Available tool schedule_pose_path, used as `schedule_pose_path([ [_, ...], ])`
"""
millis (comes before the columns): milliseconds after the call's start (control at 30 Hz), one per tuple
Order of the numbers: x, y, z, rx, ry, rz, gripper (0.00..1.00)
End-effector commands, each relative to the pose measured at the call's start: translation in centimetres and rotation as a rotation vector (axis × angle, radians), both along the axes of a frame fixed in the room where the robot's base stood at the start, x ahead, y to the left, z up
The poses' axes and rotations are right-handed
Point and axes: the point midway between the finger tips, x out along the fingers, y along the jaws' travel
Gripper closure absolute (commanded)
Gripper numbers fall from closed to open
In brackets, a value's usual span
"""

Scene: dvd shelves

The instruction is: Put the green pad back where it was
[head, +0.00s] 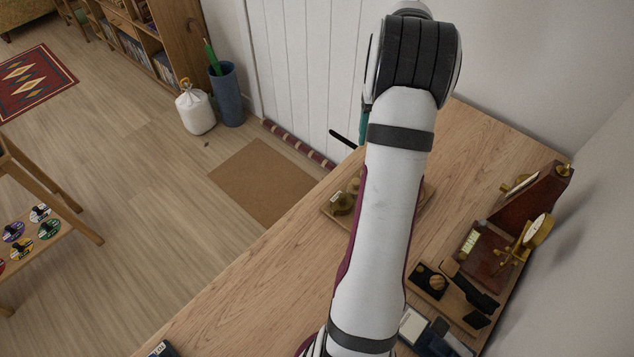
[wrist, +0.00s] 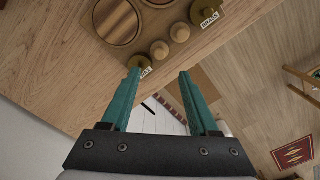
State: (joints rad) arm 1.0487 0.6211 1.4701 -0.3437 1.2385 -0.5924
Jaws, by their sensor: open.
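My gripper (wrist: 160,77) is open and empty in the wrist view, its two teal fingers spread near the table edge below a wooden tray. In the head view my arm hides most of it; a bit of teal shows beside the arm. A round green pad (head: 50,229) with a black piece on it lies on a low wooden stand at the far left of the head view. I cannot tell whether this is the pad the task names. No green pad shows in the wrist view, and the gripper is far from the stand.
The wooden tray (wrist: 140,44) holds round wells, knobs and labelled brass pieces. Purple (head: 13,231), white and yellow pads lie beside the green one. A brass-fitted wooden device (head: 490,245) and a small tray of black tools (head: 455,295) stand at the table's right. The table's near left is mostly clear.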

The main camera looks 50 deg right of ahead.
Motion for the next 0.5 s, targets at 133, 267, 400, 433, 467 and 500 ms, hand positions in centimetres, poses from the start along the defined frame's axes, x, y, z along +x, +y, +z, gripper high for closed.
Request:
schedule_pose_path([
  [133, 3.4, 6.5, 3.3, 0.008, -0.018, 0.050, 0.39],
  [267, 4.9, 22.4, 8.1, 0.051, -0.039, 0.149, 0.39],
  [400, -1.8, 36.8, 9.1, 0.111, -0.035, 0.251, 0.39],
  [433, -3.5, 38.6, 8.9, 0.122, -0.032, 0.267, 0.39],
  [467, -5.1, 40.0, 8.5, 0.133, -0.027, 0.280, 0.39],
  [500, -6.9, 41.3, 8.0, 0.143, -0.020, 0.295, 0.39],
])
